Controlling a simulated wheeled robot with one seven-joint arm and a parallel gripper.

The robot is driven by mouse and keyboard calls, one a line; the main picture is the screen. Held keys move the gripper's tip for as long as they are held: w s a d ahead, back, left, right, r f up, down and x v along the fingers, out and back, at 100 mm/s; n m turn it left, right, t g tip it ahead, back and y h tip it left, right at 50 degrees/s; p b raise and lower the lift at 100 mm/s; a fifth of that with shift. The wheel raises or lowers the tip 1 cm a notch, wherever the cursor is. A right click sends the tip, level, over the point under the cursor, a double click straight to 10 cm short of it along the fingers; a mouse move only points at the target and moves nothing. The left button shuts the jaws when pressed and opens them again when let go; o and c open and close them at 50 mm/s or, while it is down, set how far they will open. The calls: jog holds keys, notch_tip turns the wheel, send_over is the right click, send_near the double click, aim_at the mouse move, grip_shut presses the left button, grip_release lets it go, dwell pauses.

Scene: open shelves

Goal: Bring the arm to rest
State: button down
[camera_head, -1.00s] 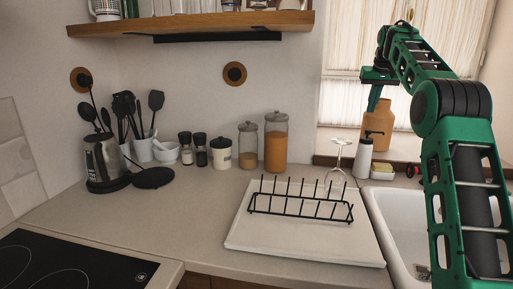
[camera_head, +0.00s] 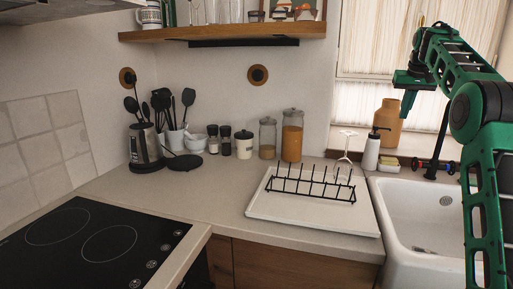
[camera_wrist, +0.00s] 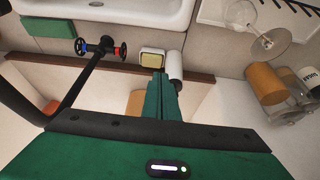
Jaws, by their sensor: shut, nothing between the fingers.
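My gripper (camera_head: 405,103) is at the upper right of the head view, at the end of my green arm, in front of the window. It points down and is raised above the counter. In the wrist view my gripper (camera_wrist: 161,96) shows its green fingers together, with nothing between them. Behind it in the head view stands an orange-brown vase (camera_head: 388,124) on the window sill. The gripper appears apart from the things around it, though the exact gap to the vase cannot be told.
A soap dispenser (camera_head: 372,150), a tap (camera_head: 436,155) and a white sink (camera_head: 420,215) are below the arm. An upturned glass (camera_head: 345,150) stands by a black rack (camera_head: 312,188) on a white board (camera_head: 300,212). A wooden shelf (camera_head: 230,32) and hob (camera_head: 90,245) are further left.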

jog(key=s+a+f+m+g, duration=0.1)
jog(key=s+a+f, duration=0.1)
jog(key=s, duration=0.7)
jog(key=s+a+f+g, duration=0.1)
jog(key=s+f, duration=0.2)
jog(key=s, duration=0.7)
jog(key=s+a+f+m+g, duration=0.1)
jog(key=s+a+f, duration=0.1)
jog(key=s, duration=0.7)
jog(key=s+a+f, duration=0.2)
jog(key=s+f, duration=0.4)
jog(key=s, duration=0.4)
jog(key=s+a+f+g+y, duration=0.1)
jog(key=s+a+f, duration=0.2)
jog(key=s, duration=0.7)
jog(key=s+a+f+m, duration=0.1)
jog(key=s+a+f, duration=0.1)
jog(key=s+f, duration=0.6)
jog(key=shift+s+a+f+y, duration=0.25)
jog(key=shift+s+f+y, duration=0.05)
jog(key=shift+s, duration=0.65)
jog(key=shift+w+f+g, duration=0.25)
jog(key=shift+w+g, duration=0.05)
jog(key=shift+w, duration=0.35)
